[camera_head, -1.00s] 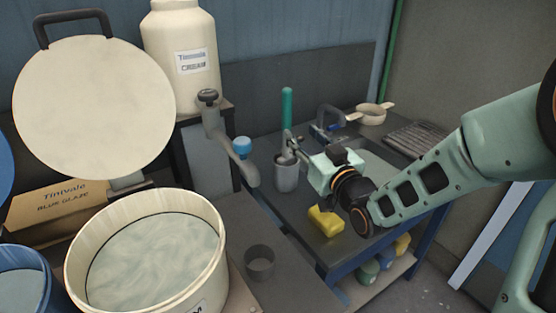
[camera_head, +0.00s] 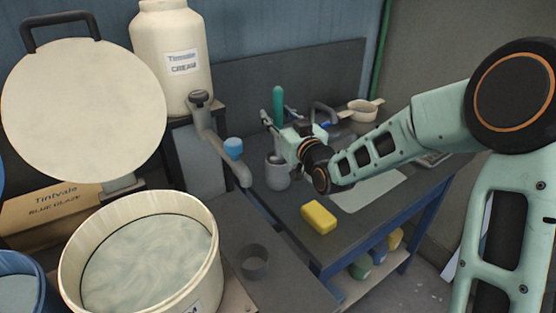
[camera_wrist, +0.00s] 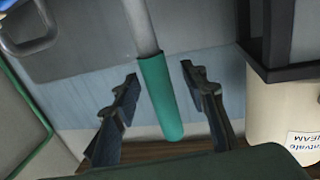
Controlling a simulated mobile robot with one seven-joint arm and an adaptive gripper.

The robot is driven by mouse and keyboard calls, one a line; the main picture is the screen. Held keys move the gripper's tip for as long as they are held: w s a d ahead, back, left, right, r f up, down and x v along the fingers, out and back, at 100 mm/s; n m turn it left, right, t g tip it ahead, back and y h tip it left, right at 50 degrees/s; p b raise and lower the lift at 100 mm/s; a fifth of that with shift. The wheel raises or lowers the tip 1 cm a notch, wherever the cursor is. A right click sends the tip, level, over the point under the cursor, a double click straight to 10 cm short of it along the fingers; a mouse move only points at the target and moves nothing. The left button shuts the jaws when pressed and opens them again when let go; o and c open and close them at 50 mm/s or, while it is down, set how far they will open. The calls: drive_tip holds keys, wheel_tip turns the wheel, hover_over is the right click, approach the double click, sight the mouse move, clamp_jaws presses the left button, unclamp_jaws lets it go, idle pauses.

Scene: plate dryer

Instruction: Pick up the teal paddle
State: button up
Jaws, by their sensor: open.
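The teal paddle (camera_head: 278,105) stands upright in a grey metal cup (camera_head: 277,174) on the dark bench; its teal handle points up and its lower end is hidden in the cup. My gripper (camera_head: 282,122) is at the height of the handle. In the wrist view, the teal handle (camera_wrist: 158,95) and part of its grey shaft show between the two open fingers of my gripper (camera_wrist: 158,75). There is a gap between the handle and each finger.
A yellow block (camera_head: 319,217) lies on the bench near its front edge. A clamp-like grey tool (camera_head: 326,115) and a cream bowl with handles (camera_head: 362,110) are behind. A cream jar (camera_head: 174,60) and a tub of glaze (camera_head: 145,255) stand left.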

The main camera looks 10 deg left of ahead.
clamp_jaws()
drive_tip(key=shift+r, duration=0.2)
